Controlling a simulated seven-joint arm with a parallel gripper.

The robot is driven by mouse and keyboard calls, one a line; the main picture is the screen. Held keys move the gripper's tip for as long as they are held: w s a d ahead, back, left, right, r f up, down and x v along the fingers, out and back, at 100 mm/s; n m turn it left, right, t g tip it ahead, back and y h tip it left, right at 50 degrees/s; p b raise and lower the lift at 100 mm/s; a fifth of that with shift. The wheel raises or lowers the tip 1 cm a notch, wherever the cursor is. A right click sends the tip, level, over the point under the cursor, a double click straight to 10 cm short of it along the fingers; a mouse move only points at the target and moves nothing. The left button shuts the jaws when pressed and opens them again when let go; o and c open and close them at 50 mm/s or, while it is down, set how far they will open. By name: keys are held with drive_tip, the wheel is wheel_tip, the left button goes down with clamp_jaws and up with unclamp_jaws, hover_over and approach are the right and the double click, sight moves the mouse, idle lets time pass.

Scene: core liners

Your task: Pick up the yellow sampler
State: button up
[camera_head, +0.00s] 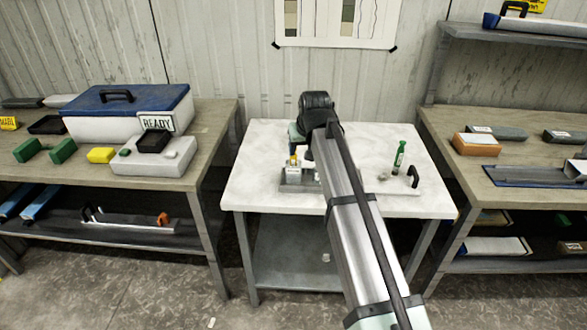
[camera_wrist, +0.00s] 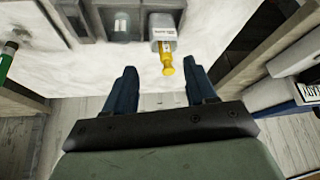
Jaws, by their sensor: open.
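The yellow sampler (camera_wrist: 167,62) sits in the end slot of a grey rack (camera_wrist: 90,22), its narrow yellow end pointing out past a pale labelled part. In the head view the sampler (camera_head: 293,160) shows as a small yellow tip at the left end of the rack (camera_head: 293,187) on the white table. My gripper (camera_wrist: 159,68) is open and empty. Its two dark blue fingers appear on either side of the sampler's yellow end in the wrist view; I cannot tell the depth gap or any contact. In the head view my arm hides the rack's right part and most of the gripper.
A grey cylinder (camera_wrist: 121,27) occupies a neighbouring rack slot. A green bottle (camera_head: 399,157) and a black handle (camera_head: 413,177) stand on the table's right side. Loaded workbenches flank the white table (camera_head: 250,170); its left front is clear.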

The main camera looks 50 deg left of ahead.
drive_tip(key=w+a+r, duration=0.3)
drive_tip(key=a+r, duration=0.1)
drive_tip(key=a, duration=0.1)
drive_tip(key=shift+n+g+h, duration=0.5)
drive_tip(key=shift+n, duration=0.2)
drive_tip(key=shift+s+x, duration=0.1)
drive_tip(key=shift+x, duration=3.3)
drive_tip(key=shift+s+x, duration=0.15)
drive_tip(key=shift+x, duration=3.3)
drive_tip(key=shift+d, duration=0.2)
drive_tip(key=shift+c, duration=0.3)
clamp_jaws()
